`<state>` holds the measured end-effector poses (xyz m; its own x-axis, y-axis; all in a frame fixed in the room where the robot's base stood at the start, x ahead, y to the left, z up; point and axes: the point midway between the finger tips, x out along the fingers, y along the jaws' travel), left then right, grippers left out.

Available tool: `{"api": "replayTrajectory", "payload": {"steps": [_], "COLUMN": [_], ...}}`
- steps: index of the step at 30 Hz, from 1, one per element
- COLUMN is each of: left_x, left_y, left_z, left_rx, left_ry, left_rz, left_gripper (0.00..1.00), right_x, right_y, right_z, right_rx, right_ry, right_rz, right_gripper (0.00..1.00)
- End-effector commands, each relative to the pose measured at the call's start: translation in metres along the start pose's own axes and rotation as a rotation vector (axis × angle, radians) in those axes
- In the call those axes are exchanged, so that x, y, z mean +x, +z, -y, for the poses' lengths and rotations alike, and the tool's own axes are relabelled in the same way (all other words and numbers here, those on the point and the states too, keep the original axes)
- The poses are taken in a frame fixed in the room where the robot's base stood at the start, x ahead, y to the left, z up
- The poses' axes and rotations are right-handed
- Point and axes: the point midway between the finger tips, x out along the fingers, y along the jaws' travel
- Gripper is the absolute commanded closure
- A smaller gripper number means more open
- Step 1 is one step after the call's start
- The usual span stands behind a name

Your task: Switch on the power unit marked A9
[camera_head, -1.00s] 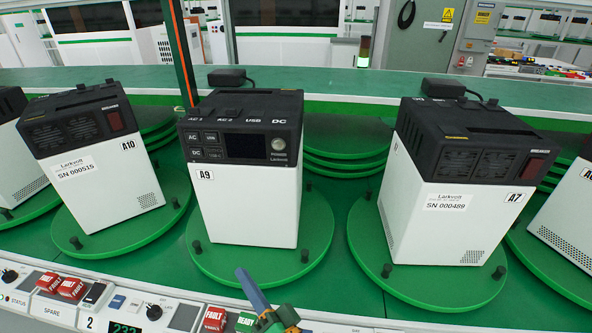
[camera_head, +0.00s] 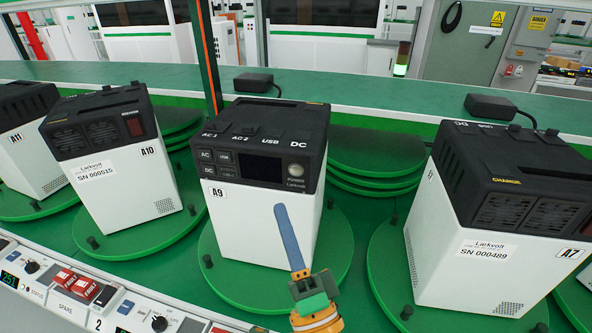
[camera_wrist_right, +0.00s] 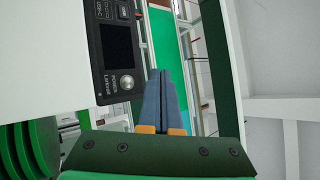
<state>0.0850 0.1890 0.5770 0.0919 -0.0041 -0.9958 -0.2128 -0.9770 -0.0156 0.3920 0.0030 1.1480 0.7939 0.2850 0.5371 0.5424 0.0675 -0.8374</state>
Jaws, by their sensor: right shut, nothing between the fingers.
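The power unit marked A9 (camera_head: 262,190) stands upright on a green round turntable (camera_head: 340,240), with its control panel facing me. The panel has a dark display (camera_head: 260,168), AC, DC and USB buttons at its left, and a round power button (camera_head: 296,170) at its right. The button also shows in the right wrist view (camera_wrist_right: 127,83). My right gripper (camera_head: 281,209) is shut and empty, its blue fingers pointing up in front of the unit's white lower face. In the wrist view its fingertips (camera_wrist_right: 163,72) are to the right of the button, apart from it in the picture. My left gripper is not in view.
Unit A10 (camera_head: 125,185) stands on a turntable to the left and unit A7 (camera_head: 465,255) on one to the right. A control strip with red FAULT buttons (camera_head: 84,287) runs along the front. A black adapter (camera_head: 254,82) lies behind A9.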

Motion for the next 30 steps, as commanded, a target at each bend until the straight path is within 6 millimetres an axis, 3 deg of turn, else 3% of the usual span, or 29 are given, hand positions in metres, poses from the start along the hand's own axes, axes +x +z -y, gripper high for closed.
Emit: {"api": "replayTrajectory", "payload": {"steps": [15,30], "left_x": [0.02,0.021], "left_y": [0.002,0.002], "left_z": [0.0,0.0], "left_rx": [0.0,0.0], "left_ry": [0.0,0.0], "left_rz": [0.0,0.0], "left_gripper": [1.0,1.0], "right_x": [0.048,0.055], "right_y": [-0.035,-0.041], "right_z": [-0.037,-0.04], "right_rx": [-0.003,-0.001], "right_ry": [-0.001,0.0], "right_rz": [0.0,-0.001], "right_gripper": [1.0,1.0]}}
